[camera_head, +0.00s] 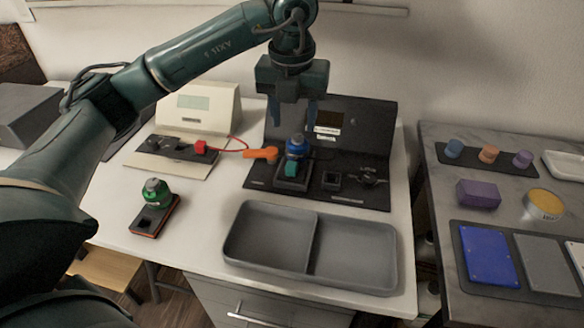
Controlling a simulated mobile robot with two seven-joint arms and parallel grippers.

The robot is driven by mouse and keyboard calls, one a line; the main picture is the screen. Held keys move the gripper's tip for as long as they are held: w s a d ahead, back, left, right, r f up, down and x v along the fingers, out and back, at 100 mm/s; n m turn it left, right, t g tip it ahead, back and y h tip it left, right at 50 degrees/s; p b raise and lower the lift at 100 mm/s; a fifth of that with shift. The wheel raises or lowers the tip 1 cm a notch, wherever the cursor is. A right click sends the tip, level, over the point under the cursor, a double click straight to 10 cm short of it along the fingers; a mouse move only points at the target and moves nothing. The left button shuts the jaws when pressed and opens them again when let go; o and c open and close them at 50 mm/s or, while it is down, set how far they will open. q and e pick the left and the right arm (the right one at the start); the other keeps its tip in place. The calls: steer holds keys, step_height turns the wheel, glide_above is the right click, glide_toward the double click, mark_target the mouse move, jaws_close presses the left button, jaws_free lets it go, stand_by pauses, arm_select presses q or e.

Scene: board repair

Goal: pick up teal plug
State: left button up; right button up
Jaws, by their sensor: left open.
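The teal plug (291,169) looks like a small teal block on a dark base on the black board (264,178), just in front of a blue knobbed part (296,148). My left gripper (293,124) points down above and behind the blue part, its two fingers apart with nothing seen between them. It appears clear of the teal plug, which sits lower and nearer to me. How the plug is seated is too small to tell. My right gripper is not in view.
An empty grey two-part tray (312,244) lies in front. A second table (437,227) is at right.

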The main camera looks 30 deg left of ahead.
arm_select(q)
glide_above(292, 165)
steer(key=f, duration=0.6)
steer(key=shift+s+d+f, duration=0.25)
steer(key=shift+d+f, duration=0.15)
steer(key=shift+w+a+f+b, duration=0.1)
steer(key=shift+a+f+b, duration=0.05)
steer(key=shift+f, duration=0.75)
steer(key=shift+w+a+f+b, duration=0.1)
steer(key=shift+a+f+b, duration=0.1)
steer(key=shift+f, duration=0.7)
steer(key=shift+w+a+f+b, duration=0.1)
steer(key=shift+f+b, duration=0.05)
steer(key=shift+f, duration=0.75)
jaws_close()
